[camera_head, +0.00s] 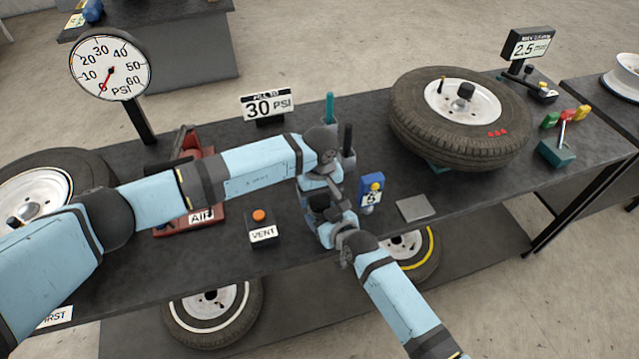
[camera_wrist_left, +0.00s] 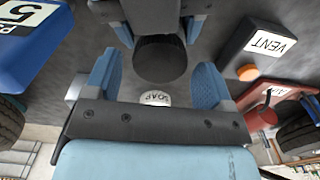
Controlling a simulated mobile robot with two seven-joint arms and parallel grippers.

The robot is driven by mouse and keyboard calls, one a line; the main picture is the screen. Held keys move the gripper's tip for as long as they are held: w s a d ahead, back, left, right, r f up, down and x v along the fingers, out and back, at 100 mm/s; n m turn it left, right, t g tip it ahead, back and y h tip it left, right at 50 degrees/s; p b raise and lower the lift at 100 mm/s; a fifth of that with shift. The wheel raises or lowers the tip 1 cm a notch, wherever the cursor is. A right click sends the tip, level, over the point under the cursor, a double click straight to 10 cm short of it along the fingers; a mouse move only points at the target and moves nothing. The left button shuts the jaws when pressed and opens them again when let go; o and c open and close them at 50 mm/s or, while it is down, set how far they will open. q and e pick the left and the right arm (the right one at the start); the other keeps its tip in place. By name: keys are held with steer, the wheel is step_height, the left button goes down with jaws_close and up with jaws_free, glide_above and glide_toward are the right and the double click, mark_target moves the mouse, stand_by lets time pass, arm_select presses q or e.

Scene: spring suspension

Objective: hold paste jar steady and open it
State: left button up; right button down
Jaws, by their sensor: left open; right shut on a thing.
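The paste jar shows in the left wrist view as a round black lid (camera_wrist_left: 162,62) with a white label reading SOAP (camera_wrist_left: 157,98) beside it. My left gripper (camera_wrist_left: 157,84) is open, its two blue fingers apart on either side of the lid. My right gripper (camera_wrist_left: 158,32) comes in from the top of that view and is shut on the jar; the exact contact is partly hidden. In the head view, my left gripper (camera_head: 316,184) is above my right gripper (camera_head: 326,214) at the bench's middle, and the two largely hide the jar.
A blue block marked 5 (camera_head: 371,190) stands just right of the grippers. A vent box with an orange button (camera_head: 260,226) and a red air device (camera_head: 187,160) are left. A grey plate (camera_head: 414,208) lies near the front edge. A tyre (camera_head: 460,132) lies back right.

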arm_select(q)
steer(key=shift+f, duration=0.5)
steer(key=c, duration=0.9)
steer(key=n, duration=0.4)
steer(key=shift+n, duration=0.3)
steer(key=shift+c, duration=0.2)
steer(key=n, duration=0.5)
steer(key=shift+n, duration=0.3)
steer(key=o, duration=1)
steer(key=shift+s, duration=0.1)
steer(key=shift+r, duration=0.2)
